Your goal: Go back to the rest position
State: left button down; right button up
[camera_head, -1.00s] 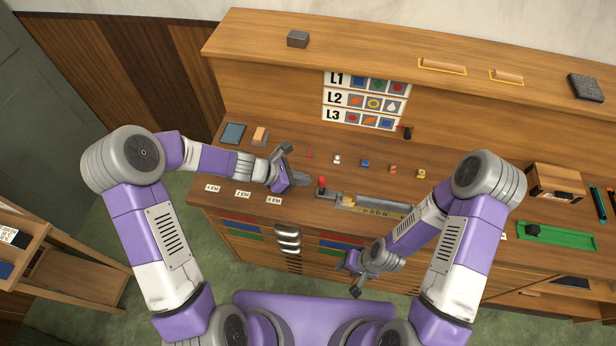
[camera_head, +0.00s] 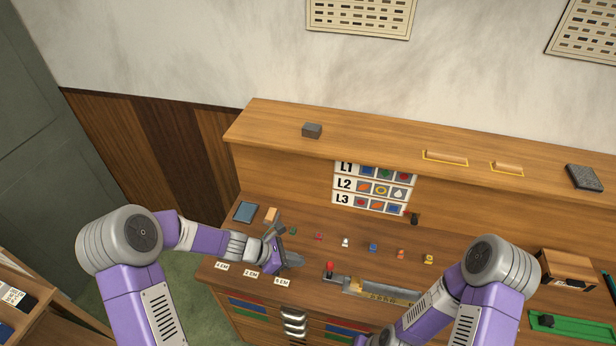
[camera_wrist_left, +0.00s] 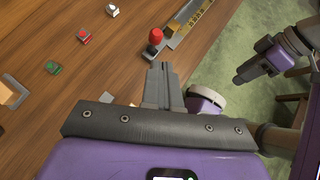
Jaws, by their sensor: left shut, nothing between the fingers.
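My left gripper (camera_head: 296,260) is over the left part of the wooden bench, behind the small EM labels (camera_head: 250,273). Its fingers are together and empty in the left wrist view (camera_wrist_left: 163,85). It is left of the red-knobbed tool (camera_head: 329,268) and looks apart from it. My right gripper is below the edge of the head view. It shows at the upper right of the left wrist view (camera_wrist_left: 258,66), over the green floor, and its finger opening is unclear.
Small coloured pieces, among them a blue one (camera_head: 373,247), stand in a row on the bench. A metal composing stick (camera_head: 380,290) lies right of the red knob. A blue tablet-like plate (camera_head: 245,212) and a wooden block (camera_head: 270,214) are at the back left. A shelf (camera_head: 380,150) rises behind.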

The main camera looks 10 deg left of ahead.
pick_arm(q)
jog(key=s+f+m+g+y+b, duration=0.1)
jog(key=s+f+m+b, duration=0.4)
jog(key=f, duration=0.6)
jog(key=s+f+m+g+y+b, duration=0.1)
jog(key=s+f+m+y+b, duration=0.1)
jog(key=s+f+m+b, duration=0.4)
jog(key=s+f+m+y+b, duration=0.2)
jog(key=s+f+m+b, duration=0.4)
jog(key=f, duration=1)
jog(key=s+m, duration=0.2)
jog(key=m, duration=0.1)
jog(key=shift+s+g, duration=0.3)
jog(key=shift+g, duration=0.1)
